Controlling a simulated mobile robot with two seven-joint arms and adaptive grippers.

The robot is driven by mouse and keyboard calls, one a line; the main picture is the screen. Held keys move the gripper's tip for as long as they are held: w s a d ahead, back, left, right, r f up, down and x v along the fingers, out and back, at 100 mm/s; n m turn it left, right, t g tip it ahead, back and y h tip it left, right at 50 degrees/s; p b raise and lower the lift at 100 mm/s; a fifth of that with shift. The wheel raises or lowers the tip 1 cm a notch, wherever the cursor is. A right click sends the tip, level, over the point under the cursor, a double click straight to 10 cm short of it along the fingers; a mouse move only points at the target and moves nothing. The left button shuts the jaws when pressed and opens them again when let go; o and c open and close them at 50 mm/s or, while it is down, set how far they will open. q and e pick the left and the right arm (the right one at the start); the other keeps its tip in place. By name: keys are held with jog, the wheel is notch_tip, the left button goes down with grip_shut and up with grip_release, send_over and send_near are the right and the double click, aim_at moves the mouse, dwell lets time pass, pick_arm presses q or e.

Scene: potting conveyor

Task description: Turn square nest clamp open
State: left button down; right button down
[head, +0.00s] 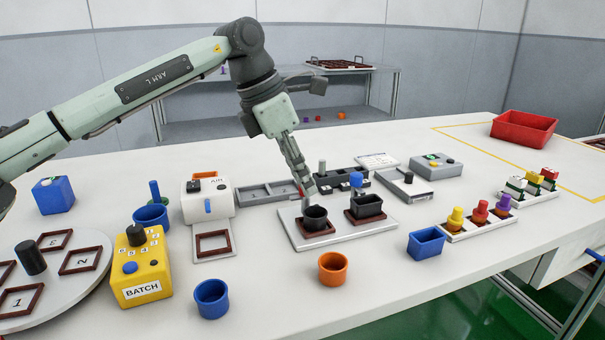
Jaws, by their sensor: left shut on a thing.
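A pale fixture plate (345,232) stands mid-table with two brown-framed nests. The left nest holds a round black pot (315,218); the right nest holds a squarish black pot (367,206). A blue knob (356,181) stands upright behind the right pot. My left gripper (307,191) reaches down behind the round pot at the left nest, apart from the blue knob. Its fingers are shut on a small clamp knob, mostly hidden by them; a bit of red shows beside the fingertips. I cannot tell the clamp's angle. My right gripper is not in view.
An orange cup (333,269), a blue cup (211,298) and a blue square bin (426,244) stand in front of the plate. A yellow batch box (141,268) and a turntable (92,245) are at left. Coloured plugs stand in a tray (484,227) at right.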

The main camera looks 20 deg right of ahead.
pick_arm(q)
jog(key=c, duration=1.4)
grip_release()
jog(key=shift+o, duration=0.2)
jog(key=v, duration=1.2)
jog(key=shift+s, duration=0.1)
